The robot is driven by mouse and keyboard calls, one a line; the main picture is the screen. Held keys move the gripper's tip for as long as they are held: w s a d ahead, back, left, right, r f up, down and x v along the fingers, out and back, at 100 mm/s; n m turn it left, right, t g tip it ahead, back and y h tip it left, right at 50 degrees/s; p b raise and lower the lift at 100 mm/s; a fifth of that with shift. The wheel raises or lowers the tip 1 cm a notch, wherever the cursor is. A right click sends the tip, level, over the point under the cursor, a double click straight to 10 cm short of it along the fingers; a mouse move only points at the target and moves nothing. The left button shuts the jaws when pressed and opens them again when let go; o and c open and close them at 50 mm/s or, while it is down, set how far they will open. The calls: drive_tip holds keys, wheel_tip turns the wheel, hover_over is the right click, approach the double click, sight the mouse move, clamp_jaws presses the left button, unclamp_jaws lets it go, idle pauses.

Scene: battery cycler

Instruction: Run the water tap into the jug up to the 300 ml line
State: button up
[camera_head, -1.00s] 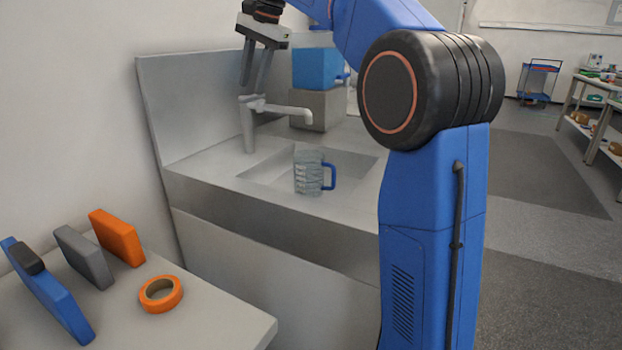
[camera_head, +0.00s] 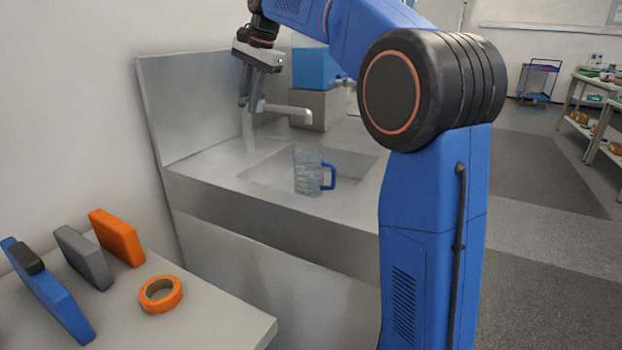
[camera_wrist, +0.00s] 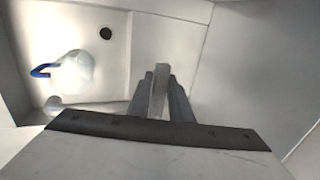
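A clear jug (camera_head: 307,175) with a blue handle stands upright in the sink, below the tip of the grey tap spout (camera_head: 285,109). The jug also shows at the left of the wrist view (camera_wrist: 78,75), with the spout (camera_wrist: 85,106) beside it. I cannot read its lines or tell its water level, and no stream is clear. My gripper (camera_head: 249,103) points down at the top of the tap. In the wrist view its fingers (camera_wrist: 160,92) close in on both sides of a pale upright bar, apparently the tap lever (camera_wrist: 160,80). The fingers hide part of it.
The sink (camera_head: 262,178) has a raised back wall on the left. A blue container (camera_head: 316,68) on a grey block stands behind the tap. The front table (camera_head: 215,320) holds an orange tape roll (camera_head: 160,294) and several upright slabs.

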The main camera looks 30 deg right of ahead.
drive_tip(key=shift+s+d+n, duration=0.25)
drive_tip(key=shift+d+n, duration=0.15)
drive_tip(key=shift+n, duration=0.6)
drive_tip(key=n+g, duration=0.1)
drive_tip(key=n, duration=0.1)
drive_tip(key=s+d+n+y, duration=0.1)
drive_tip(key=n, duration=0.1)
drive_tip(key=shift+s+d+g, duration=0.15)
drive_tip(key=shift+d+g, duration=0.05)
drive_tip(key=shift+g, duration=0.2)
drive_tip(key=shift+n, duration=0.3)
drive_tip(key=d+n+g, duration=0.1)
drive_tip(key=n, duration=0.1)
drive_tip(key=d+n, duration=0.1)
drive_tip(key=n, duration=0.2)
drive_tip(key=shift+s+d+g+y, duration=0.2)
drive_tip(key=shift+g+y, duration=0.1)
drive_tip(key=shift+g, duration=0.1)
drive_tip(key=shift+w+d+n, duration=0.1)
drive_tip(key=shift+n, duration=0.2)
drive_tip(key=shift+d, duration=0.1)
